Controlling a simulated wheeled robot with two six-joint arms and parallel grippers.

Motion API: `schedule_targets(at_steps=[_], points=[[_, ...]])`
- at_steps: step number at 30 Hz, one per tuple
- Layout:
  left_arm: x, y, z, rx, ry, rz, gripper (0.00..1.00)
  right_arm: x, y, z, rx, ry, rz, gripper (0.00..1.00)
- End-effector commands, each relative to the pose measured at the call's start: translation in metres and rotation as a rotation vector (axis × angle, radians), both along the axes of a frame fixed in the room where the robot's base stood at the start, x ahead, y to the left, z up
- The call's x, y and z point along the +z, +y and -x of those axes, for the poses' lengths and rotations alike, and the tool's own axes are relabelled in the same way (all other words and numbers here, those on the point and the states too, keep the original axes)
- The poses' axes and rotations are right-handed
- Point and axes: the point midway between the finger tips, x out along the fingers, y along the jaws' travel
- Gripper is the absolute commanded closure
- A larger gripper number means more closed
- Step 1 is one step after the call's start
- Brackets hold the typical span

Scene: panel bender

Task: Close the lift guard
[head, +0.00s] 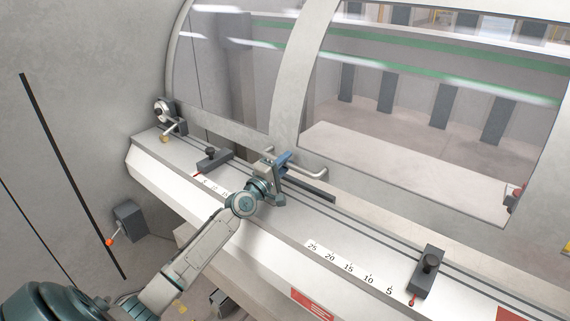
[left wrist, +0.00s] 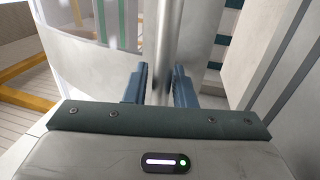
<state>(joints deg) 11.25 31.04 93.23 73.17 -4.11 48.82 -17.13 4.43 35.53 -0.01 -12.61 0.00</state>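The lift guard (head: 300,95) is a curved light-grey frame with clear panes, standing behind the machine's front table in the head view. Its lower edge is close above the table. A pale bar handle (head: 312,172) sticks out at its lower edge. My left gripper (head: 283,161) is at the left part of this handle. In the left wrist view its two blue fingers (left wrist: 160,82) stand a small gap apart, with a grey bar (left wrist: 163,55) filling the gap. They look shut on the handle, though the contact itself is hard to see. My right gripper is not in view.
The front table (head: 230,195) carries number scales and dark stop blocks, one left (head: 213,160) and one right (head: 427,272). A dark bar (head: 308,190) lies just below the handle. A round fitting (head: 162,110) stands at the table's left end.

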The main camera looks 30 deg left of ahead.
Motion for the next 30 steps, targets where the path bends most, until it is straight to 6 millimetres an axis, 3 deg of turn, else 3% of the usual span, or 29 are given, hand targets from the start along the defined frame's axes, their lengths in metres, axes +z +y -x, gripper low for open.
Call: schedule_targets(at_steps=[14,30], points=[[-0.003,0.001,0.008,0.000,0.004,-0.002,0.64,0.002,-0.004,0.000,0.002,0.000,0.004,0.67],[-0.019,0.007,0.091,-0.001,0.003,-0.002,0.64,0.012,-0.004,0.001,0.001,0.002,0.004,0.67]])
